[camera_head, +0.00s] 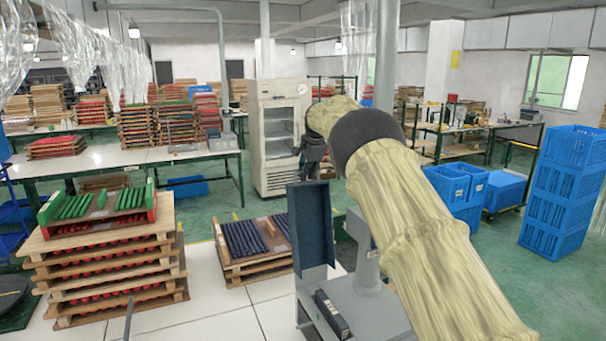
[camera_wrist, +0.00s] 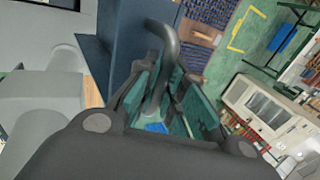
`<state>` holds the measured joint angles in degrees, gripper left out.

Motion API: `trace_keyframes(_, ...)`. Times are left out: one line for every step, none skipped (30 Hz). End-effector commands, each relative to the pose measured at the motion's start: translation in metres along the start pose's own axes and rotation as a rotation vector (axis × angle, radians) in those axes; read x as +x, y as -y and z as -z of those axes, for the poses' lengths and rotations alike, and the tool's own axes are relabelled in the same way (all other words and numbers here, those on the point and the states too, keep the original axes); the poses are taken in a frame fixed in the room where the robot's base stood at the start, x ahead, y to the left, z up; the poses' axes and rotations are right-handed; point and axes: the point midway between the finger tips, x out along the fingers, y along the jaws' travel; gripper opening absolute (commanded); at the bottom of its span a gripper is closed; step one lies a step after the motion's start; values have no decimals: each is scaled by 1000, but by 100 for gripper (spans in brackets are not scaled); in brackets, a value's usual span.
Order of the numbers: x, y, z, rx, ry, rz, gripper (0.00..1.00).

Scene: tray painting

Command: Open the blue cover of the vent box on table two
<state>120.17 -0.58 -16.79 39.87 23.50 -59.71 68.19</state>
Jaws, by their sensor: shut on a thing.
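The vent box (camera_head: 362,305) is a grey box on the table at the lower middle of the head view. Its blue cover (camera_head: 310,228) stands about upright at the box's left side, its dark inner face visible. In the wrist view the cover (camera_wrist: 128,35) rises beside the grey box (camera_wrist: 40,105). My gripper (camera_head: 314,158) is at the cover's top edge, partly hidden by my sleeved arm. In the wrist view my gripper (camera_wrist: 170,78) has its fingers around the dark curved handle (camera_wrist: 163,45) of the cover and is shut on it.
Left of the box, a pallet of dark blue rods (camera_head: 243,240) and stacked wooden trays with red and green rods (camera_head: 110,265) stand on the white table (camera_head: 225,325). A white cabinet (camera_head: 280,135) stands behind. Blue crates (camera_head: 565,190) are at right on green floor.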

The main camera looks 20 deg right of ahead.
Motion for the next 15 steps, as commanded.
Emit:
trace_keyframes(0, 0, 2, 1, -1, -2, 0)
trace_keyframes(0, 0, 2, 2, -1, -2, 0)
trace_keyframes(0, 0, 2, 2, -2, -3, 0)
trace_keyframes(0, 0, 2, 2, -2, -3, 0)
trace_keyframes(0, 0, 2, 2, -2, -3, 0)
trace_keyframes(0, 0, 2, 2, -2, -3, 0)
trace_keyframes(1, 0, 2, 2, -2, -3, 0)
trace_keyframes(1, 0, 2, 2, -2, -3, 0)
trace_keyframes(0, 0, 2, 2, -2, -3, 0)
trace_keyframes(1, 0, 2, 2, -2, -3, 0)
trace_keyframes(1, 0, 2, 2, -2, -3, 0)
trace_keyframes(0, 0, 2, 2, -2, -3, 0)
trace_keyframes(0, 0, 2, 2, -2, -3, 0)
trace_keyframes(0, 0, 2, 2, -2, -3, 16)
trace_keyframes(0, 0, 2, 2, -1, -3, 23)
